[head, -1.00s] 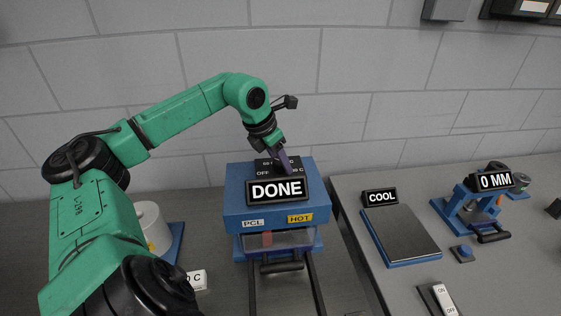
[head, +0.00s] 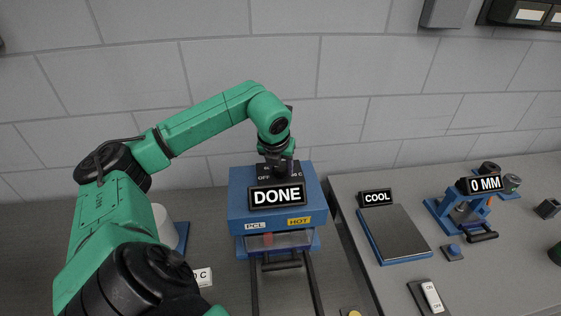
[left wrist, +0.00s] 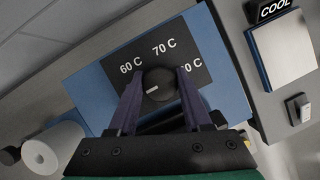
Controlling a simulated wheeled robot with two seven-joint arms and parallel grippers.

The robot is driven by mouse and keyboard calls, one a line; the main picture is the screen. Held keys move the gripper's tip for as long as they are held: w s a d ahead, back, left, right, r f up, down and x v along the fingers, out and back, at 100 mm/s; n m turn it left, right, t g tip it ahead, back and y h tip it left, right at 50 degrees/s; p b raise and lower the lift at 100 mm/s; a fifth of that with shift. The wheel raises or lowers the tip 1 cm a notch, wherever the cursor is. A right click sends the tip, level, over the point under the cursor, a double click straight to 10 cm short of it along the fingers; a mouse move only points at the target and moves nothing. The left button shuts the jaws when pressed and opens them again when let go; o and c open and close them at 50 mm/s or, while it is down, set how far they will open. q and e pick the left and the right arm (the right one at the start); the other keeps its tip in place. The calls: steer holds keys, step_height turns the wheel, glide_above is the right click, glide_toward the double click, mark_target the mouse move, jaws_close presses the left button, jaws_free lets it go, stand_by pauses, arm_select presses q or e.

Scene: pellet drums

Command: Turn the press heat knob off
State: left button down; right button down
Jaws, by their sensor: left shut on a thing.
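The blue heat press (head: 238,205) stands on the bench with a DONE sign, a PCL label and an orange HOT label on its front. My left gripper (head: 277,167) reaches down onto the dark dial plate on its top. In the left wrist view the black round heat knob (left wrist: 158,84) sits between the fingers, which are shut on it. Its white mark points left and slightly down. The 60 C and 70 C labels show above it, and a partly covered label ending in 0 C is at its right. The OFF label is hidden there by a finger. My right gripper is out of view.
A cooling plate (head: 396,236) with a COOL sign (head: 376,197) lies on the right bench. A blue device with a 0 MM sign (head: 485,184) and an ON/OFF switch (head: 432,296) are farther right. A white roll (head: 163,225) stands left of the press.

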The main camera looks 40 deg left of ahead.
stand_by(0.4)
arm_select(q)
steer(key=shift+c, duration=1.7)
jaws_free()
steer(key=v, duration=1.4)
steer(key=shift+s+r, duration=0.2)
steer(key=shift+r, duration=0.05)
steer(key=shift+d, duration=0.15)
